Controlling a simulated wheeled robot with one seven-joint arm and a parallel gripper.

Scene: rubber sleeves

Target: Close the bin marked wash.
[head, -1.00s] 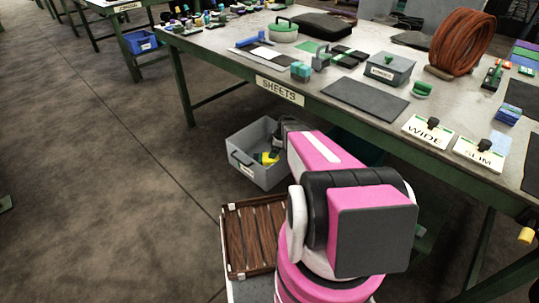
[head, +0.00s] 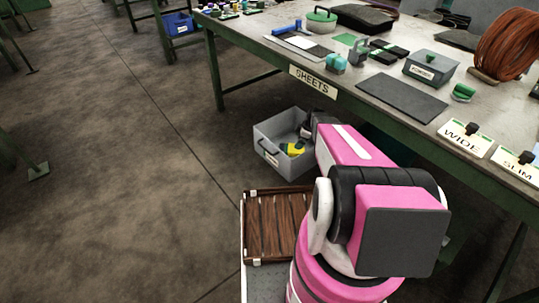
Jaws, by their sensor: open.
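I cannot read "wash" on anything in view. A small grey box (head: 431,69) with a pale label stands on the table; its lid is on, and the label is too small to read surely. An open grey bin (head: 270,151) sits on the floor under the table's edge, with yellow and green items inside and no readable mark. My pink and black arm fills the lower right, reaching toward the table edge beside this bin.
The table (head: 345,97) bears a "SHEETS" sign, a dark mat (head: 401,96), WIDE (head: 464,136) and SLIM (head: 514,162) plates and a brown coil (head: 508,45). A slatted wooden tray (head: 275,226) lies near my arm.

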